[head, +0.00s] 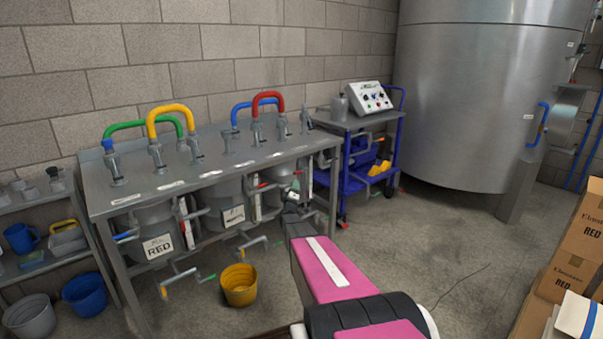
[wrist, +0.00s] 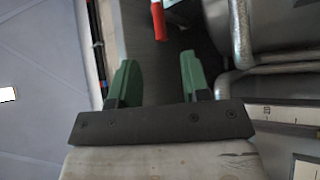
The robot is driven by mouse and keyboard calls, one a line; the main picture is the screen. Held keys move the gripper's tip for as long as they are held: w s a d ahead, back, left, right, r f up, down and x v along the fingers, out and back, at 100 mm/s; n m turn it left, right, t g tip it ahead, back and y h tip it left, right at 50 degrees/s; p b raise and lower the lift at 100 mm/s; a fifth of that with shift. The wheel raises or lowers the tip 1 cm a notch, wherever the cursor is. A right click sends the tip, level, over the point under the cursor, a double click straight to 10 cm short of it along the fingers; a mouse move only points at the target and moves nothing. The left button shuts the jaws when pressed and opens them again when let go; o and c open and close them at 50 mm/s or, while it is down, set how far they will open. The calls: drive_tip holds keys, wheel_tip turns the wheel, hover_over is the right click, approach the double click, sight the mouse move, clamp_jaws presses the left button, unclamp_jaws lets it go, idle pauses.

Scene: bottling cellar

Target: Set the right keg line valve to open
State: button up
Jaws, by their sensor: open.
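My gripper (head: 291,198) reaches under the front right part of the steel bench (head: 205,172), near the right keg (head: 281,176). In the wrist view my gripper (wrist: 157,78) is open, with two green fingers apart and nothing between them. A red valve handle (wrist: 157,22) hangs just beyond the fingertips, roughly in line with the gap, apart from them. In the head view a small red handle (head: 296,172) shows near the right keg. The valve's body is not clear, and my gripper and arm hide part of that area.
Kegs labelled RED (head: 158,247) and white (head: 233,215) sit under the bench to the left, with pipes and taps in front. A yellow bucket (head: 239,286) stands on the floor. A blue cart (head: 365,165) stands right of the bench. Open floor lies to the right.

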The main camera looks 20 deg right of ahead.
sight(297, 173)
drive_tip(key=x, duration=1)
drive_tip(key=shift+w+d+r, duration=0.15)
drive_tip(key=shift+w+r, duration=0.05)
clamp_jaws()
